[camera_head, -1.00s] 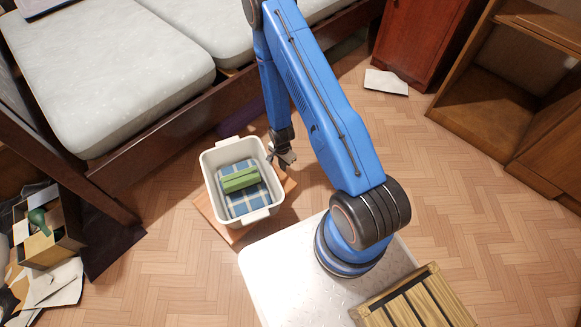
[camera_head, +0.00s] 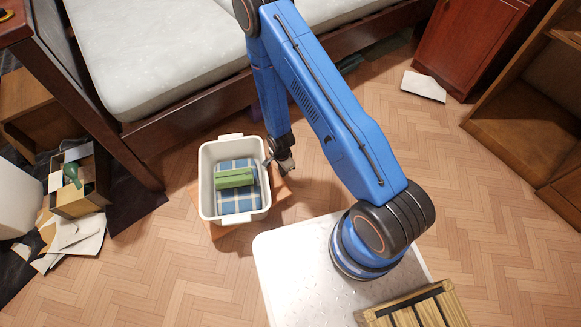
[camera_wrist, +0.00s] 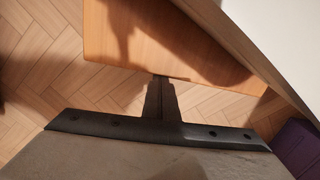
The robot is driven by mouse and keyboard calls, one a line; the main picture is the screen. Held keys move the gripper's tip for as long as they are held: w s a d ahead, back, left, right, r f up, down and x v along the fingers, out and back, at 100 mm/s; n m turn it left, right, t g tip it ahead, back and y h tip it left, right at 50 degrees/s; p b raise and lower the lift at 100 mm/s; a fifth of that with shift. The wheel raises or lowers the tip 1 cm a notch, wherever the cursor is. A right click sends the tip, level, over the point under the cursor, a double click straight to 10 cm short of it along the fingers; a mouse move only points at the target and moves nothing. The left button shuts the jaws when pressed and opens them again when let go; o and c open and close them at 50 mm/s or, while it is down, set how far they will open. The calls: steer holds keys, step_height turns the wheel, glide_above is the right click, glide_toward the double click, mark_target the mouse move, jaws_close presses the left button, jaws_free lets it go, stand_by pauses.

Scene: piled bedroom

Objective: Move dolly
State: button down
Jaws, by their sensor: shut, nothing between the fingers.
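The dolly (camera_head: 218,229) is a low orange-brown wooden board on the floor, mostly hidden under a white tub (camera_head: 206,196). Its corners stick out around the tub. In the wrist view the dolly (camera_wrist: 145,38) fills the upper middle, with its near edge at my fingertips. My gripper (camera_head: 284,166) is low at the tub's right side, above or against the dolly's edge. In the wrist view my gripper (camera_wrist: 160,80) has its fingers shut together with nothing between them. I cannot tell whether they touch the board.
The tub holds a blue plaid cloth (camera_head: 238,204) and a green case (camera_head: 236,178). A bed frame (camera_head: 180,125) stands close behind. An open carton (camera_head: 78,202) and papers lie at left. A white paper (camera_head: 424,86) lies by a red cabinet (camera_head: 465,40). Open floor lies front left and right.

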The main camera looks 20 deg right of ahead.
steer(key=s+a, duration=0.2)
steer(key=a, duration=0.3)
steer(key=s+a, duration=0.2)
steer(key=a, duration=0.4)
steer(key=s+a, duration=0.2)
steer(key=a, duration=0.4)
steer(key=shift+s, duration=0.2)
steer(key=shift+d, duration=0.1)
